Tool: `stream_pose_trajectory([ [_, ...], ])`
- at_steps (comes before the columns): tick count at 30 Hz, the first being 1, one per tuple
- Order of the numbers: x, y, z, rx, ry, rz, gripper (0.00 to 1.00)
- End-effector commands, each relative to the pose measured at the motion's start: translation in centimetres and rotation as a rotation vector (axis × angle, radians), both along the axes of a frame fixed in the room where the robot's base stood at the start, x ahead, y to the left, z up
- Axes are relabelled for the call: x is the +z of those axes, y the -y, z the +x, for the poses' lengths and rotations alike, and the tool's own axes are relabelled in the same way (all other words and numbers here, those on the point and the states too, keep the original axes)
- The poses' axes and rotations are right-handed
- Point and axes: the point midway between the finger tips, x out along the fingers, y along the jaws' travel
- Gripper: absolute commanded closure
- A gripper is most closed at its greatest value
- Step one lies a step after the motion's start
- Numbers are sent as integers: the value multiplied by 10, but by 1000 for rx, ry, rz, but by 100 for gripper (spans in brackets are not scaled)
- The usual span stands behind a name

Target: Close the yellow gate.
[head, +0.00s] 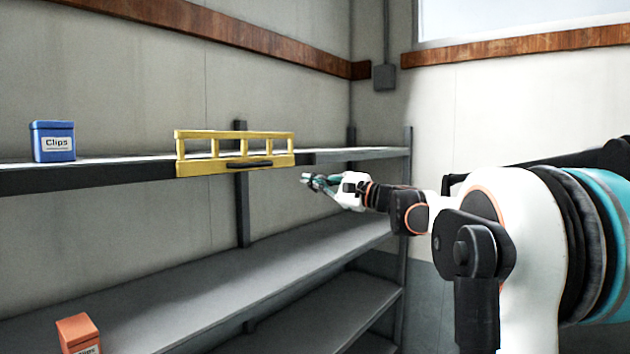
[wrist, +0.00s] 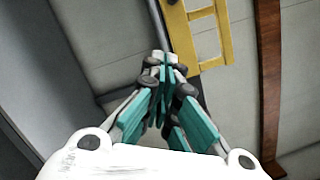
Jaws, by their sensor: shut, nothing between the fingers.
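The yellow gate (head: 236,152) is a low barred frame with a dark handle (head: 250,164) on its lower rail. It stands upright at the front edge of the upper shelf in the head view. Part of it shows at the top of the wrist view (wrist: 222,30). My gripper (head: 306,180) is to the right of the gate and a little below it, apart from it in the head view. In the wrist view my gripper's fingers (wrist: 162,62) are together with nothing between them, pointing toward the shelf edge near the gate. Whether the gate is latched cannot be told.
A blue Clips box (head: 53,142) sits on the upper shelf (head: 110,177), left of the gate. An orange box (head: 79,334) is on the lower shelf (head: 250,270). A grey upright post (head: 408,180) stands at the right end. The space before the shelves is free.

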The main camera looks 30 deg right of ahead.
Motion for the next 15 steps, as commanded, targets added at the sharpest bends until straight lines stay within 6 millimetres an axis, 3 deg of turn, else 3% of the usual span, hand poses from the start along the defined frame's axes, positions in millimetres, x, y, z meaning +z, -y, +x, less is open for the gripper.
stream_pose_trajectory([
  [10,11,-34,60,3,0,-2,100],
  [15,24,-54,51,0,0,-1,100],
])
